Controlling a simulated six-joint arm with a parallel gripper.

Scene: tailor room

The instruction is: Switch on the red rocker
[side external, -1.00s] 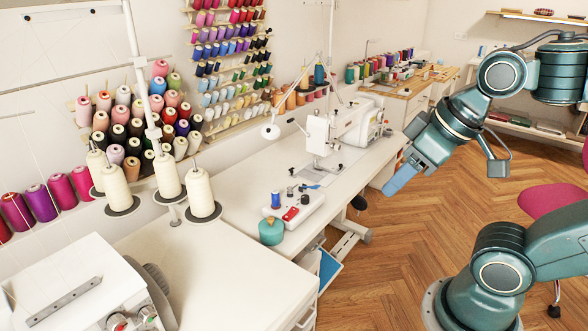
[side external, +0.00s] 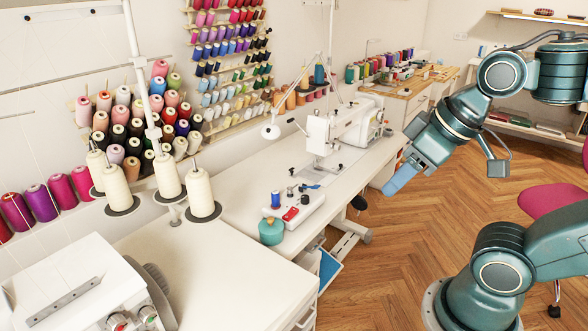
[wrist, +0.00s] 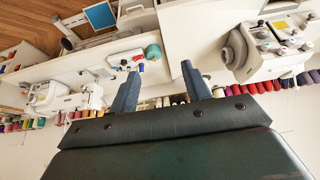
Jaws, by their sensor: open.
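The red rocker (side external: 290,214) sits on a small white control box (side external: 313,206) on the sewing table. The box also carries a blue knob or spool and several dark knobs. My gripper (side external: 400,183) is up to the right of the table, over the floor, well apart from the box. In the wrist view my gripper (wrist: 160,80) shows two separate fingers with nothing between them. In that view the white box (wrist: 125,58) lies beyond the left finger, small and far off. Whether the rocker is on or off is too small to tell.
A teal spool (side external: 271,231) stands just in front of the box. A white sewing machine (side external: 345,125) stands behind it. Tall cream thread cones (side external: 202,194) stand to the left. The table front (side external: 345,185) between box and machine is mostly clear.

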